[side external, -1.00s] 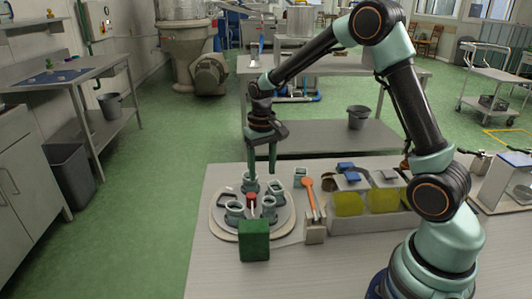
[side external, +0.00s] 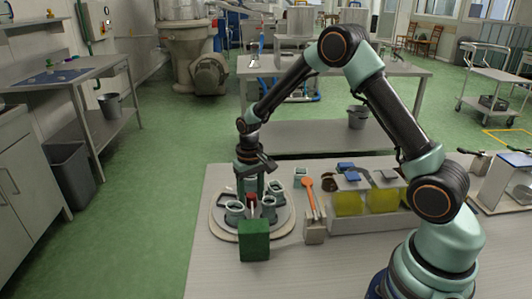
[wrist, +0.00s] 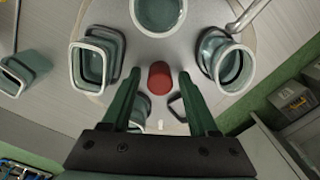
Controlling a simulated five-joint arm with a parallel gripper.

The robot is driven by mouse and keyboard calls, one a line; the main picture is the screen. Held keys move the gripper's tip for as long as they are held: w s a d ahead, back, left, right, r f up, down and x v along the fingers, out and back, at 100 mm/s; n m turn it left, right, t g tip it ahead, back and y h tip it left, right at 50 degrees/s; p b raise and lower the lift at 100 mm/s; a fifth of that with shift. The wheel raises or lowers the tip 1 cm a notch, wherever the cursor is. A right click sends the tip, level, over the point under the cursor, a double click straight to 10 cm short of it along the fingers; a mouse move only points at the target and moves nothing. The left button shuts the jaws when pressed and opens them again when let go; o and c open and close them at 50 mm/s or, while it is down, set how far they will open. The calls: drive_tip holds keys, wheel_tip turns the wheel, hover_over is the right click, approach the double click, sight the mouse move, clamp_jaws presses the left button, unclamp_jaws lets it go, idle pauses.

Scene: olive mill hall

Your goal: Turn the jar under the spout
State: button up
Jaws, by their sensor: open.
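A round pale turntable (side external: 285,221) carries several pale green jars round its rim, including a left jar (side external: 234,212) and a right jar (side external: 268,207). A red knob (wrist: 160,78) stands near the turntable's middle. My gripper (wrist: 160,74) points down over it. Its two green fingers are apart, one on either side of the knob, with gaps to both. In the wrist view, a square jar (wrist: 78,65) is left of the fingers and a round jar (wrist: 205,50) right of them. A metal tube (wrist: 247,15), perhaps the spout, shows at the top right.
A green block (side external: 254,240) stands in front of the turntable. An orange spoon (side external: 311,192) and a holder with yellow-filled containers (side external: 348,204) stand to its right. Another square jar (wrist: 28,64) is off the turntable. The bench's right front is bare.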

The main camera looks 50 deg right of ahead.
clamp_jaws()
drive_tip(key=m, duration=0.5)
drive_tip(key=shift+m, duration=0.3)
drive_tip(key=m, duration=0.5)
drive_tip(key=shift+m, duration=0.7)
drive_tip(key=m, duration=0.4)
drive_tip(key=shift+m, duration=0.3)
drive_tip(key=m, duration=0.5)
drive_tip(key=shift+m, duration=0.3)
